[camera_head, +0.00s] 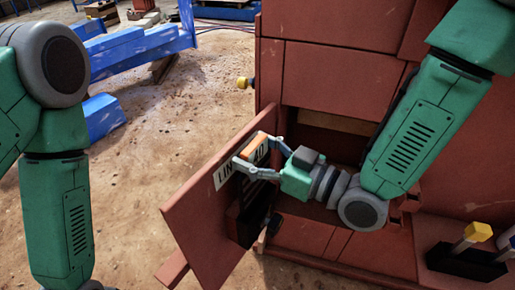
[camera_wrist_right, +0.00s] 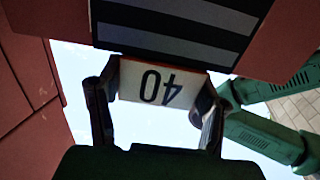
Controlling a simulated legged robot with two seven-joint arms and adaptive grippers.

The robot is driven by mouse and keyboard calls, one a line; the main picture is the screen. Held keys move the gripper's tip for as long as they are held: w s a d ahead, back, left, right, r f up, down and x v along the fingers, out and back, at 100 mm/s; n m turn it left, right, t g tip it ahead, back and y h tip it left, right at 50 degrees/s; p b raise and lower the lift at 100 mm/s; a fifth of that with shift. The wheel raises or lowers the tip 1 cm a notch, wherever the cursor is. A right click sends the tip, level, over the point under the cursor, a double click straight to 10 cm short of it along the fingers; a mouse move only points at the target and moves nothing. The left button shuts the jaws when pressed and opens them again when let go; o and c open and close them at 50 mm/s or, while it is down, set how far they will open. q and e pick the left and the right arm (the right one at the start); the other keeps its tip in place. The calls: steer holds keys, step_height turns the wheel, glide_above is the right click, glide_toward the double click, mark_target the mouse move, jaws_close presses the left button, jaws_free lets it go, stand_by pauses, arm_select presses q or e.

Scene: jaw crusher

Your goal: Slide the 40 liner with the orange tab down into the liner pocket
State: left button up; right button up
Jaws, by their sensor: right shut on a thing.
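The 40 liner is a dark plate with grey stripes (camera_wrist_right: 180,28). A white "40" label (camera_wrist_right: 160,84) faces the wrist camera at its end, and its orange tab (camera_head: 264,154) shows in the head view. My right gripper (camera_head: 254,158) is shut on this tab end, one finger on each side of the label in the wrist view. The liner hangs at the inner face of the open red door (camera_head: 196,212), above a dark pocket (camera_head: 238,224) low on that face. How far the liner's lower end sits in the pocket is unclear. My left gripper is out of view.
A partly hidden "LIN…" label (camera_head: 220,170) is on the door. The red crusher body (camera_head: 330,75) with an opening stands behind my right arm. A yellow knob (camera_head: 245,83) sticks out left of it. A dark rack (camera_head: 465,262) holds a yellow-topped piece at lower right. Blue beams (camera_head: 130,50) lie upper left.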

steer(key=shift+a+f, duration=0.1)
steer(key=shift+f, duration=0.1)
steer(key=shift+d+f+b, duration=0.5)
steer(key=shift+a, duration=0.4)
steer(key=shift+d, duration=0.1)
